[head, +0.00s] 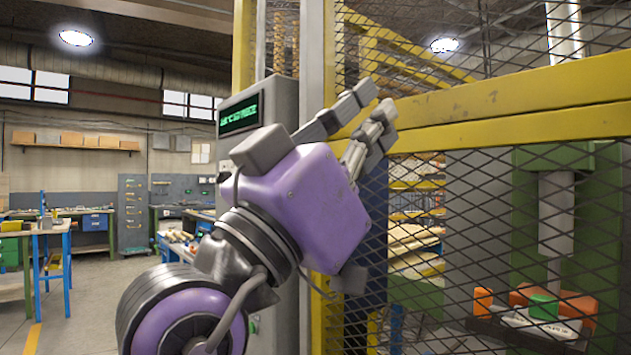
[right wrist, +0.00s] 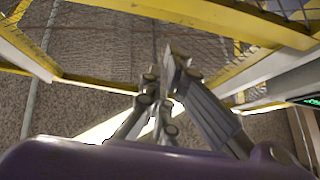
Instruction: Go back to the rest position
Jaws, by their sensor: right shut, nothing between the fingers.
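My right gripper (head: 374,110) is raised in the middle of the head view, its purple body tilted and its grey fingers pointing up and right. The fingers are shut with nothing held. They are in front of the yellow-framed mesh fence (head: 470,120); I cannot tell whether they touch it. In the right wrist view the fingers (right wrist: 165,88) come together, with yellow rails and mesh around them. My left gripper is in neither view.
A grey control cabinet (head: 283,98) with a green display stands close behind my right gripper. Behind the mesh is a green machine (head: 527,200) with orange blocks (head: 575,303) at its base. Workbenches (head: 50,240) stand at the far left, with open floor before them.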

